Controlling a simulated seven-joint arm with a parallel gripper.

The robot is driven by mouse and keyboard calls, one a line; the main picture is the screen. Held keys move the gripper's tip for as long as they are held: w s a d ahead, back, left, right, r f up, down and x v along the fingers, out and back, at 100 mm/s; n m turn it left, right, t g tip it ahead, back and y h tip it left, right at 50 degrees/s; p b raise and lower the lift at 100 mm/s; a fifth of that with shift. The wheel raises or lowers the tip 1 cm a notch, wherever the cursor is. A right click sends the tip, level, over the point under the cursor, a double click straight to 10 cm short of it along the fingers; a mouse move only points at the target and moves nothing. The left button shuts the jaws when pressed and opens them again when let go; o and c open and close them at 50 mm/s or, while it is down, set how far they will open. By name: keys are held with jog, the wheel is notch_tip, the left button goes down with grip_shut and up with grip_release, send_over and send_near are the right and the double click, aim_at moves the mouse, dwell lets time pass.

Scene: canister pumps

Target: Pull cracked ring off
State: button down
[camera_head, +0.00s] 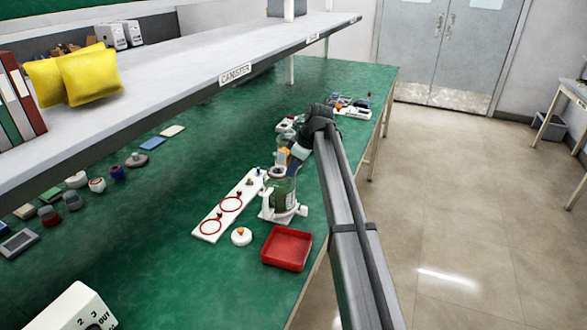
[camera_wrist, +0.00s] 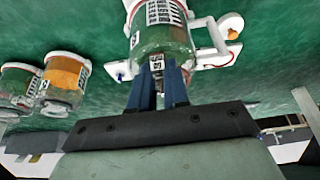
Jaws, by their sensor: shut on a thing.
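A glass canister (camera_head: 284,190) with green contents stands upright in a white stand (camera_head: 290,214) on the green table. In the wrist view the canister (camera_wrist: 165,38) shows a barcode label and is close beyond my fingertips. My gripper (camera_head: 290,155) is at the canister's top end. In the wrist view its blue fingers (camera_wrist: 159,72) are shut with a small pale, dark-marked piece between the tips, at the canister's rim. I take this piece as part of the cracked ring; the ring's outline and any crack are hidden or too small to see.
A white board (camera_head: 209,228) with two red rings (camera_head: 232,203) lies left of the canister. A white lid with an orange knob (camera_head: 241,237) and a red tray (camera_head: 287,248) are in front. More canisters (camera_wrist: 62,80) stand nearby. A shelf (camera_head: 200,75) overhangs the back left.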

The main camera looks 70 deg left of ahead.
jog(key=shift+r, duration=4.5)
dwell(0.7)
